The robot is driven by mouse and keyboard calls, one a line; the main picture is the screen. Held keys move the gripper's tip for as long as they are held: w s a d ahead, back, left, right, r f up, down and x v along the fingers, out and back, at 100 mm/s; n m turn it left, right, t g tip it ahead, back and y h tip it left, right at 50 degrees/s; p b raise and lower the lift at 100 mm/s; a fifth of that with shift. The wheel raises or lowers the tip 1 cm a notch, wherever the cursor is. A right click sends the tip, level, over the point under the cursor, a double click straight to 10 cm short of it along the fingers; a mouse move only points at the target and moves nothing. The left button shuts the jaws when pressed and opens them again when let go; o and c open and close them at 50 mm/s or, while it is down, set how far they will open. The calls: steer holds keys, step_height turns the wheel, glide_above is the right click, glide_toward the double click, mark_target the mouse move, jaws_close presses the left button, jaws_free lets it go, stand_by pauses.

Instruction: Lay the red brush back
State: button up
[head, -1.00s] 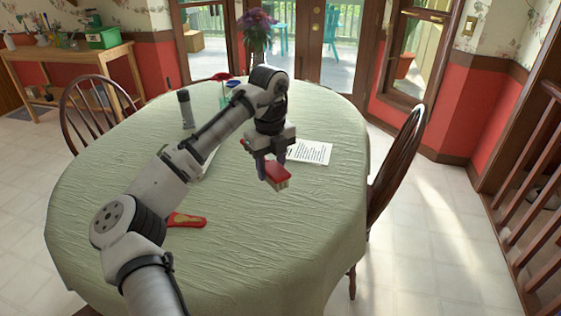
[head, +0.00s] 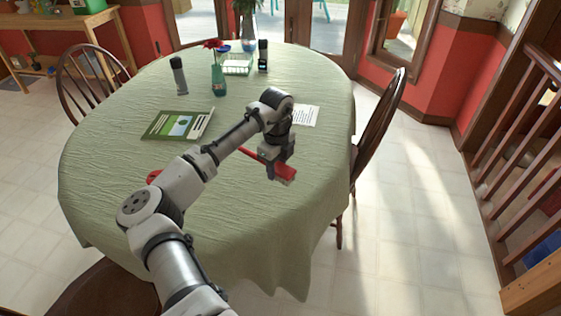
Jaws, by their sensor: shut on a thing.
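The red brush (head: 285,171) has a long red handle running up and left and pale bristles at its right end. My gripper (head: 271,172) is shut on the brush over the right part of the round table (head: 237,215). The fingers hide part of the brush. I cannot tell whether the brush touches the green tablecloth. Another red object (head: 152,176) lies on the table at the left, mostly hidden behind my arm.
A green book (head: 178,125), a grey bottle (head: 179,76), a teal vase (head: 219,82), a white basket (head: 237,66), a dark bottle (head: 263,56) and a printed sheet (head: 306,116) are on the table. A wooden chair (head: 381,120) stands at the right. The table's front right is clear.

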steer(key=shift+f+b, duration=2.6)
steer(key=shift+f, duration=0.6)
steer(key=shift+f, duration=0.6)
steer(key=o, duration=1.3)
steer(key=shift+c, duration=0.2)
step_height(320, 180, up, 14)
steer(key=shift+f+b, duration=0.1)
steer(key=shift+b, duration=1.1)
